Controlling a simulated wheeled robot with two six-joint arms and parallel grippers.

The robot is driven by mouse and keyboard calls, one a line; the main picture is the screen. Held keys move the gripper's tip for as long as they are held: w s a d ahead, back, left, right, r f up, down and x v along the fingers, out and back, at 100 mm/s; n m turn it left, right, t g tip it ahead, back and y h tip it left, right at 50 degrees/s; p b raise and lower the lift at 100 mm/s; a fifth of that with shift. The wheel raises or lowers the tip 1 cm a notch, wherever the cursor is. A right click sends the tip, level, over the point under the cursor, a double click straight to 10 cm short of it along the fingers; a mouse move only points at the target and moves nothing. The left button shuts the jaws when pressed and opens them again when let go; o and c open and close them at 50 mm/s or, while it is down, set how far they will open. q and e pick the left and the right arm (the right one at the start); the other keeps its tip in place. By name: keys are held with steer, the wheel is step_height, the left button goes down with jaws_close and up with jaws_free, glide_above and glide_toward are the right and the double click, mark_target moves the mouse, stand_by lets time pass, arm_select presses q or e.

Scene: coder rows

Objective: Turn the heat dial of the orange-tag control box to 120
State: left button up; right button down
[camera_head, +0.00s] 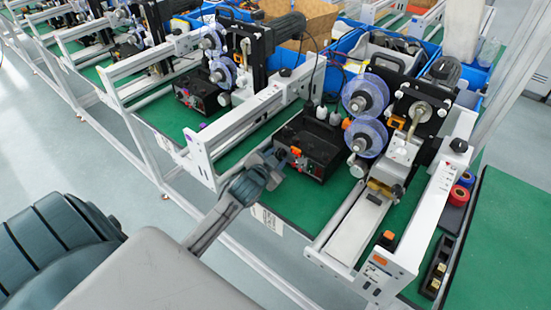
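A black control box (322,142) stands on the green bench in the middle of the camera_head view. A small orange patch (295,151) shows at its front upper edge. Its front face has small knobs and is partly hidden by my gripper; the dial's setting is too small to read. My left gripper (285,160) is at the left part of this front face, with its fingertips close to or touching it. I cannot tell whether its fingers are open or shut on a knob. My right gripper is not in view.
A second black control box (203,93) stands further left and back. White rails (240,120) flank the boxes. Blue reels (365,95) stand close on the right. An orange block (388,238) sits on the front right white frame. Green bench (510,240) at the right is clear.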

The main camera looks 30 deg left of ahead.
arm_select(q)
steer(key=shift+o, duration=0.9)
steer(key=shift+s, duration=0.25)
steer(key=b+v, duration=0.2)
steer(key=v, duration=0.7)
steer(key=shift+s+d+r, duration=0.1)
steer(key=shift+s, duration=0.2)
steer(key=shift+s+d+r, duration=0.1)
steer(key=shift+s+r, duration=0.1)
steer(key=shift+s, duration=0.1)
